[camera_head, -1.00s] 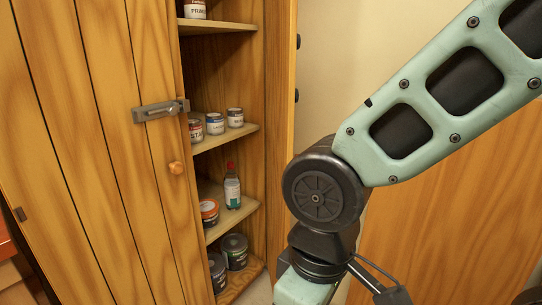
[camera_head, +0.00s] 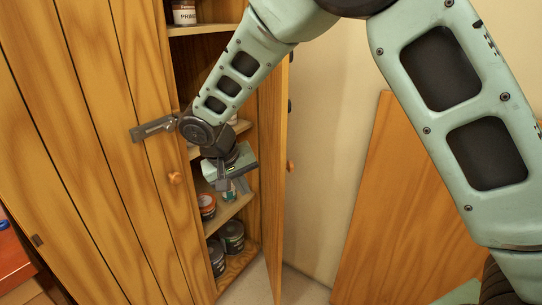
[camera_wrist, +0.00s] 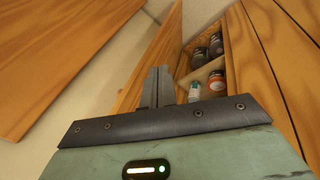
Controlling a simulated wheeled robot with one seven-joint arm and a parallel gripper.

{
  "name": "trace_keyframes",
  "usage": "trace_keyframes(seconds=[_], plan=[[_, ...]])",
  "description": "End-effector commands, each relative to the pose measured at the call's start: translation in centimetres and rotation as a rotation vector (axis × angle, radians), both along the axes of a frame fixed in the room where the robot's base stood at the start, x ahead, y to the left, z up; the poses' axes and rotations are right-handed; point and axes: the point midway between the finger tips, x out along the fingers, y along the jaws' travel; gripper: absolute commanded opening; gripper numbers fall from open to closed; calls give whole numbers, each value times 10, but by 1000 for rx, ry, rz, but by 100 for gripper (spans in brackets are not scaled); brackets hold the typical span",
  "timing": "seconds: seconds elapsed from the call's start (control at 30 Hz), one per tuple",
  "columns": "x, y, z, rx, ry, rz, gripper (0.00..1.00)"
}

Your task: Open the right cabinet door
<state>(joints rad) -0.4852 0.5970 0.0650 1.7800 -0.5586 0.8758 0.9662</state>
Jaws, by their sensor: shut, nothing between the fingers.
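The right cabinet door (camera_head: 270,190) is a wooden panel standing open, seen nearly edge-on. Its round knob (camera_head: 291,166) is on the outer face, toward the right. My gripper (camera_head: 236,186) is in front of the shelf opening, on the inner side of this door. Its fingers are shut with nothing between them. In the wrist view the shut fingers (camera_wrist: 155,87) point forward close to the door (camera_wrist: 158,50). I cannot tell whether they touch it. My forearm hides part of the shelves.
The left cabinet door (camera_head: 105,120) is shut, with a metal latch (camera_head: 151,129) and a knob (camera_head: 175,178). Paint cans (camera_head: 232,236) and a bottle (camera_wrist: 194,92) stand on the shelves. A wooden panel (camera_head: 410,210) leans at the right. Floor shows between it and the cabinet.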

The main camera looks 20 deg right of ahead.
Motion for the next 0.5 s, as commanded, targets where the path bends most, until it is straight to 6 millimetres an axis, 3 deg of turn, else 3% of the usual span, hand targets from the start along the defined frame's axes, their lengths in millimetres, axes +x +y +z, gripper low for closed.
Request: trace_keyframes(seconds=[0.03,0.1,0.2,0.3,0.5], plan=[[23,-5,11,-41,-41,-47,0],[51,-12,13,-87,-107,-107,0],[77,-20,14,-135,-182,-164,0],[91,-25,13,-161,-227,-195,0],[100,-35,2,-170,-244,-209,0]])
